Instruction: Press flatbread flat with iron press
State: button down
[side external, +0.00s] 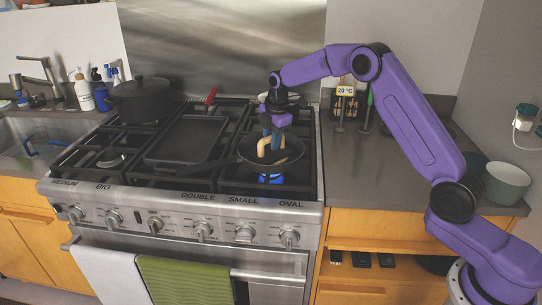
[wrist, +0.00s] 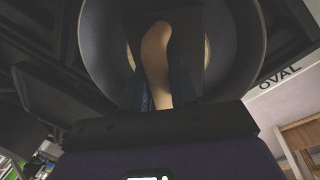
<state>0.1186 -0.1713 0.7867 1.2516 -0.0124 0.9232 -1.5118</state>
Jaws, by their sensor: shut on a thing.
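A dark round pan (side external: 292,158) sits on the right front burner, and it fills the upper part of the wrist view (wrist: 247,45). The iron press has a dark square plate (wrist: 187,30) and a light wooden handle (wrist: 154,48); the handle also shows in the side view (side external: 262,147). Thin tan edges of the flatbread (wrist: 207,52) show beside the plate; the rest is hidden under it. The plate lies over the flatbread, but I cannot tell how firmly it touches. My gripper (side external: 271,136) points down into the pan, its blue fingers shut on the handle.
A blue flame (side external: 270,179) shows under the pan. A rectangular griddle (side external: 185,140) lies left of it, and a lidded black pot (side external: 140,98) stands at the back left. A pale green bowl (side external: 506,182) sits on the right counter. Raised grates surround the pan.

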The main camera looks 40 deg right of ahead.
jog(key=shift+w+r, duration=0.15)
jog(key=shift+r, duration=5.05)
